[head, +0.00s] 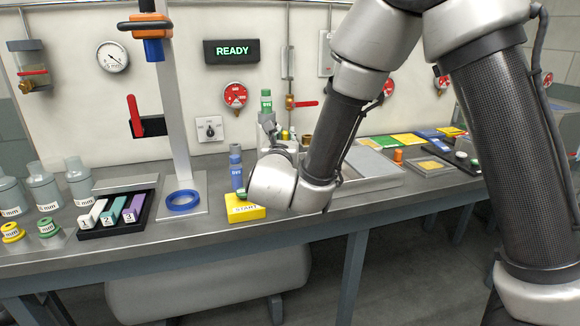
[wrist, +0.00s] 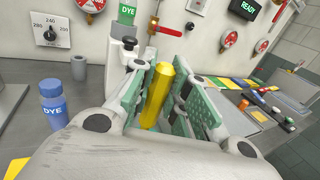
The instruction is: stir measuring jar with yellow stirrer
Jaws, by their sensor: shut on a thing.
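My gripper (wrist: 164,88) is shut on the yellow stirrer (wrist: 157,95), a smooth yellow rod standing slightly tilted between the green finger pads in the wrist view. The lower end of the stirrer is hidden by my wrist. In the head view my wrist is low over the bench, beside the yellow START block (head: 245,210), and hides the stirrer. I cannot pick out the measuring jar with certainty in either view; my arm covers part of the bench.
A blue DYE bottle (head: 236,170) stands left of my wrist, and a green DYE bottle (head: 266,102) is behind. A blue ring (head: 183,200) and a black tray (head: 84,229) of numbered blocks lie left. Trays and coloured cards fill the right side.

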